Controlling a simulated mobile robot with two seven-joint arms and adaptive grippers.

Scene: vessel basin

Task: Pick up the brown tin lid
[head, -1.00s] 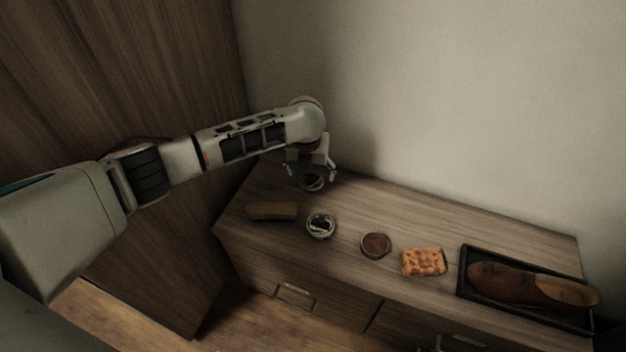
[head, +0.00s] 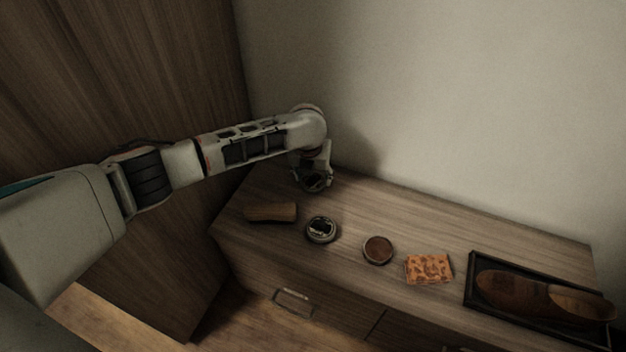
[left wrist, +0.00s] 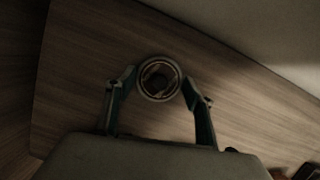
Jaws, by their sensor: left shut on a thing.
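The brown tin lid (left wrist: 159,78) shows in the left wrist view as a round piece with a pale rim and a dark brownish middle. My left gripper (left wrist: 159,82) has its two fingers on either side of it and is shut on it. In the head view my left gripper (head: 315,182) is over the back left part of the cabinet top and mostly hides the lid. I cannot tell whether the lid touches the surface. My right gripper is not in view.
On the wooden cabinet top (head: 460,240) stand a tin with dark contents (head: 321,229), a brown tin (head: 378,250), an orange patterned cloth or sponge (head: 429,268) and a brown block or brush (head: 271,213). Walls close the back and left.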

